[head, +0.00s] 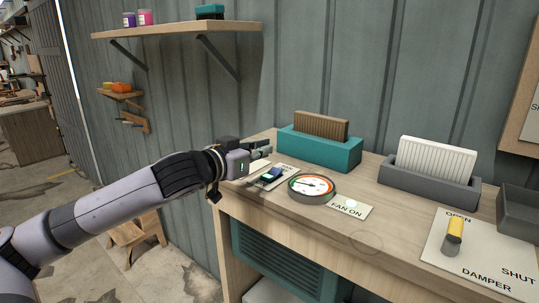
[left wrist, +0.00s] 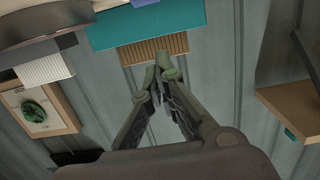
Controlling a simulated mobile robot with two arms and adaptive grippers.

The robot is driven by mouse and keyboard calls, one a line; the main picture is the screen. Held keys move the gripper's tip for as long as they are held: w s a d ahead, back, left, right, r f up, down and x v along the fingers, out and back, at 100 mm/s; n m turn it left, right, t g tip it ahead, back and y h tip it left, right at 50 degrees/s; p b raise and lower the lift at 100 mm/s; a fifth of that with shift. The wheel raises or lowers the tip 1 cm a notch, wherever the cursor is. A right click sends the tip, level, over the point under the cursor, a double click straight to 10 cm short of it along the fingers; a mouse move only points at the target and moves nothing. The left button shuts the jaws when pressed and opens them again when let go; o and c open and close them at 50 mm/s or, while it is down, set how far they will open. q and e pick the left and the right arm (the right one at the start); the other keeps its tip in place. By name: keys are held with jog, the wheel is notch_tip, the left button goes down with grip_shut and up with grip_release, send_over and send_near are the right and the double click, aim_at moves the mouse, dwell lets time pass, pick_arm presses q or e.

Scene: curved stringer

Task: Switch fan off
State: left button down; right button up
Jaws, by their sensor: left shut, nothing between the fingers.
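A pale plate with a small dark blue switch (head: 270,174) sits on the bench, partly behind my left gripper (head: 268,149). A "FAN ON" label plate (head: 350,207) with a pale lit lamp lies right of a round gauge (head: 312,187). My left gripper is shut and empty, just above and behind the switch, seemingly apart from it. In the left wrist view its fingertips (left wrist: 157,76) meet in front of the wall and the brown-ribbed block; the switch does not show there. My right gripper is out of view.
On the bench stand a teal holder (head: 320,152) with a brown block, a grey holder (head: 430,185) with a white block, and a damper plate (head: 480,258) with a yellow-tipped lever. A teal louvred unit (head: 280,265) is below. A shelf (head: 180,30) hangs above.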

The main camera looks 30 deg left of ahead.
aim_at(270, 176)
pick_arm(q)
jog(key=shift+w+d+r+p, duration=0.15)
jog(key=shift+w+r+p, duration=0.05)
jog(key=shift+w+p, duration=0.5)
jog(key=f, duration=0.3)
jog(key=shift+w+d, duration=0.15)
jog(key=shift+w, duration=0.2)
jog(key=shift+f+p, duration=0.45)
jog(key=shift+f, duration=0.35)
jog(key=shift+f, duration=0.1)
